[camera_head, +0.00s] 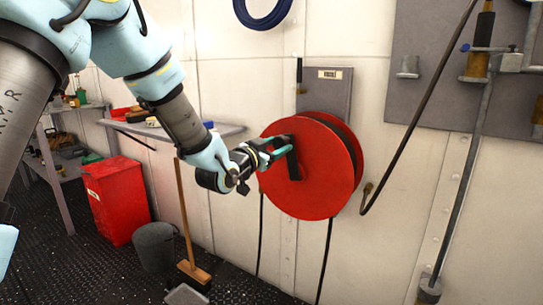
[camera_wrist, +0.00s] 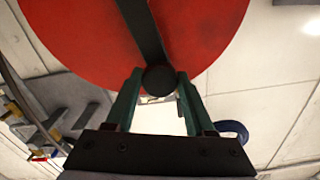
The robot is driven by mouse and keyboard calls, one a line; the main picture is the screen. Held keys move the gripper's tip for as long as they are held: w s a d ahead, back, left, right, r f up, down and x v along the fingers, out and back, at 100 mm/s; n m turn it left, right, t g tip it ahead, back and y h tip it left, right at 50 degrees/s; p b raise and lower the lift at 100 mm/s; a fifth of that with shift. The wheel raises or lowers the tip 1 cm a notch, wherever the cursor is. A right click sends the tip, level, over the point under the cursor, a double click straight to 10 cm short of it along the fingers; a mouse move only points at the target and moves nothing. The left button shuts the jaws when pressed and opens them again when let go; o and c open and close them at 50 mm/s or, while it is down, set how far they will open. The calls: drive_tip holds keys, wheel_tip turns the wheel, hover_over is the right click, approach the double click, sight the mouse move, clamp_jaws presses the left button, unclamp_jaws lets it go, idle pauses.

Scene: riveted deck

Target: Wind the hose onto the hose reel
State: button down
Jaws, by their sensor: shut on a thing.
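The red hose reel (camera_head: 315,190) is mounted on the white wall, with a dark hose (camera_head: 326,262) hanging down below it. Its red disc (camera_wrist: 75,40) fills the top of the wrist view. A black crank arm (camera_head: 293,164) crosses the disc and ends in a round black handle (camera_wrist: 158,80). My gripper (camera_head: 270,155) is at the left face of the reel. In the wrist view, its two green fingers (camera_wrist: 158,95) are shut on the handle, one on each side. The fingers partly hide the handle's sides.
A red bin (camera_head: 117,200), a grey bucket (camera_head: 154,246) and a broom (camera_head: 186,220) stand on the floor left of the reel. A shelf (camera_head: 222,131) juts from the wall behind my arm. Pipes (camera_head: 455,200) run down the wall at the right.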

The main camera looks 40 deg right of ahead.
drive_tip(key=s+d+f+m+b, duration=0.2)
drive_tip(key=s+m+b, duration=0.6)
drive_tip(key=b, duration=0.4)
drive_tip(key=shift+s+m+b, duration=0.25)
drive_tip(key=shift+m+b, duration=0.15)
drive_tip(key=shift+m, duration=0.5)
drive_tip(key=shift+d, duration=0.1)
drive_tip(key=shift+c, duration=1.4)
unclamp_jaws()
drive_tip(key=shift+r, duration=0.15)
drive_tip(key=v, duration=1)
drive_tip(key=shift+a, duration=0.4)
